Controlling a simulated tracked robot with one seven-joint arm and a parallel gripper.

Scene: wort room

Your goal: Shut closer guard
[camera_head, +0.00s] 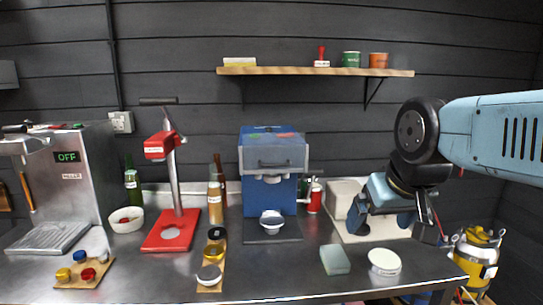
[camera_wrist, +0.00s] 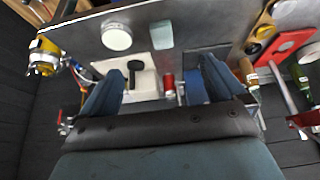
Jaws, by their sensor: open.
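The blue closer (camera_head: 266,190) stands on the bench, left of my gripper in the head view. Its greyish see-through guard (camera_head: 273,157), with a dark handle, sits across the upper front. The space below it is uncovered and shows a white head above a small white cup (camera_head: 271,220). My gripper (camera_head: 396,228) is open and empty, to the right of the closer and apart from it. In the wrist view my gripper's fingers (camera_wrist: 158,82) are spread; the right finger covers much of the closer, and the guard cannot be made out.
A red can (camera_head: 314,198) stands between the closer and a white tray (camera_head: 352,230) near my gripper. A pale green block (camera_head: 335,259) and a white round tub (camera_head: 384,262) lie in front. A red lever press (camera_head: 172,225) and bottles stand left. A shelf (camera_head: 316,72) hangs above.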

